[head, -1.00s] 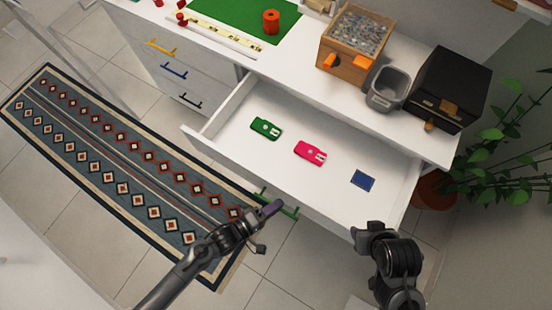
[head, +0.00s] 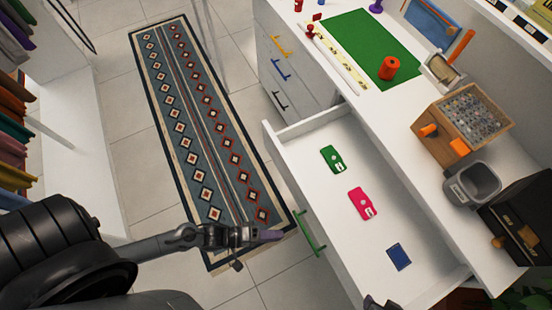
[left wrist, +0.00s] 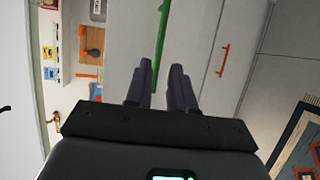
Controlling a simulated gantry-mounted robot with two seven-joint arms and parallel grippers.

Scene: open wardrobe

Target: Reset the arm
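My left gripper (head: 268,237) is open and empty beside the open drawer, over the floor near the rug. In the left wrist view its two dark fingers (left wrist: 163,85) stand apart. The drawer's green handle (head: 308,232) is a short way to the right of the fingertips in the head view. It also shows in the left wrist view (left wrist: 161,40), beyond the fingers. My right gripper (head: 376,303) shows only as a dark bit at the bottom edge, so its state is hidden.
The open drawer (head: 375,262) holds a green item (head: 333,159), a pink item (head: 362,203) and a blue square (head: 399,257). A wooden box (head: 440,148), grey bin (head: 478,192) and black box (head: 505,225) stand on the counter. Hanging clothes (head: 12,115) are at left.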

